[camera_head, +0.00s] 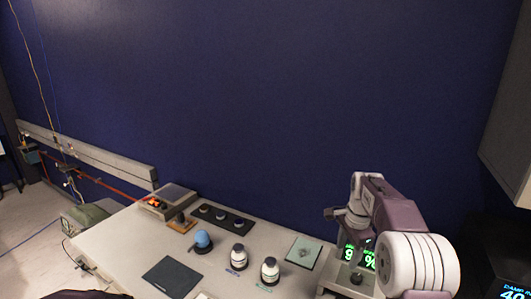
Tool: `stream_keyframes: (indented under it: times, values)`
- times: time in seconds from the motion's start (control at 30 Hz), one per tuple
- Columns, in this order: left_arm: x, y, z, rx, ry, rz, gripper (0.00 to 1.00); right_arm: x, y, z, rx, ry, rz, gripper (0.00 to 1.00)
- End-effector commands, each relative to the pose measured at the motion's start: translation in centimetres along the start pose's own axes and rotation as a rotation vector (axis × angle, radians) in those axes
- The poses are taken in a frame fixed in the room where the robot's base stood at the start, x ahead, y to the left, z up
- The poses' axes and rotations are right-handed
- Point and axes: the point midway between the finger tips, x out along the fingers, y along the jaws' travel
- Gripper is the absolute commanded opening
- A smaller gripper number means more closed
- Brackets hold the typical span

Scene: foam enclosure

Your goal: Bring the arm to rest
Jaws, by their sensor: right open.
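My right arm, purple and white, comes in from the lower right over the right end of the table (125,245). Its gripper (347,216) is open, and I see nothing held in it. It is above a device with a green lit display (350,258), which the arm partly covers. My left gripper is not in view.
A dark mat (172,277) lies in front. A black strip with round pieces (221,218) and a control box (168,201) are behind.

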Motion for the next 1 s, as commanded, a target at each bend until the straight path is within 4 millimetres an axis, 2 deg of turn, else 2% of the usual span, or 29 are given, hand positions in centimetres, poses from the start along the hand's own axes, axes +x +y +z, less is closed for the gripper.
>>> stream_keyframes:
  times: [0.03, 0.17, 0.27, 0.3, 0.4, 0.5, 0.57, 0.6, 0.73, 1.0]
  values:
    - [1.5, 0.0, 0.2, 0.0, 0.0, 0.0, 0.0, 0.8, 1.3, 2.0, -0.038, -0.006, 0.006, 0.55]
    - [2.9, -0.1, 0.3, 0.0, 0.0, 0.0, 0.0, 2.1, 5.2, 6.3, -0.206, -0.02, 0.018, 0.55]
    - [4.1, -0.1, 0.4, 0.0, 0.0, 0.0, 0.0, 4.2, 9.6, 9.5, -0.399, -0.032, 0.027, 0.55]
    - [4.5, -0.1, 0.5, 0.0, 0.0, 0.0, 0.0, 5.2, 11.6, 10.6, -0.491, -0.036, 0.029, 0.55]
    - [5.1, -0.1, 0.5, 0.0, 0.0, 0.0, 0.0, 8.0, 17.2, 12.8, -0.738, -0.049, 0.038, 0.55]
    - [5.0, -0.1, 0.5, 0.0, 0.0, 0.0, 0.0, 10.3, 22.1, 13.8, -0.965, -0.065, 0.05, 0.55]
    - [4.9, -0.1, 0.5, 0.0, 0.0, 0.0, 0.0, 11.6, 24.4, 14.1, -1.096, -0.076, 0.057, 0.55]
    - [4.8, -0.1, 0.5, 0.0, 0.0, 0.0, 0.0, 12.2, 25.0, 14.2, -1.176, -0.073, 0.05, 0.55]
    - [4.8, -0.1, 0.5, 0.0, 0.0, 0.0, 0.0, 12.3, 23.5, 13.9, -1.332, -0.025, -0.001, 0.55]
    - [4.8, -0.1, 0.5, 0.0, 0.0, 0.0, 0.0, 12.3, 23.4, 13.9, -1.362, -0.026, -0.001, 0.55]
